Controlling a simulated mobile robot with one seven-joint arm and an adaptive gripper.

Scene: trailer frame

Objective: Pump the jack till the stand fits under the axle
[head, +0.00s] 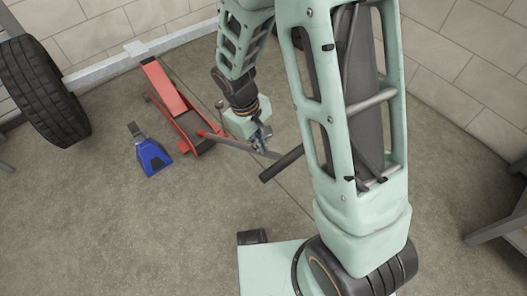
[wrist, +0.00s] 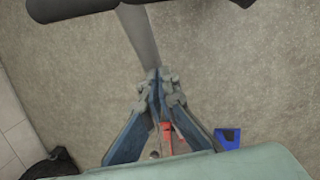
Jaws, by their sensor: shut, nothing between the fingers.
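The red jack (head: 168,90) sits on the floor, its far end near the grey axle (head: 105,70). Its grey handle (head: 236,145) slopes toward me and ends in a black crossbar grip (head: 281,164). The blue stand (head: 154,156) is upright on the floor left of the jack, clear of the axle. My gripper (head: 266,146) is shut and empty at the handle, near the grip. In the wrist view, the closed fingertips (wrist: 158,76) overlap the handle (wrist: 139,32); I cannot tell whether they touch. Part of the jack (wrist: 167,137) shows between the fingers.
A black tire (head: 45,90) is at the axle's left end. Block walls (head: 470,60) close off the back and right. A grey metal leg frame (head: 500,225) stands at the right edge. The concrete floor left of my base is clear.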

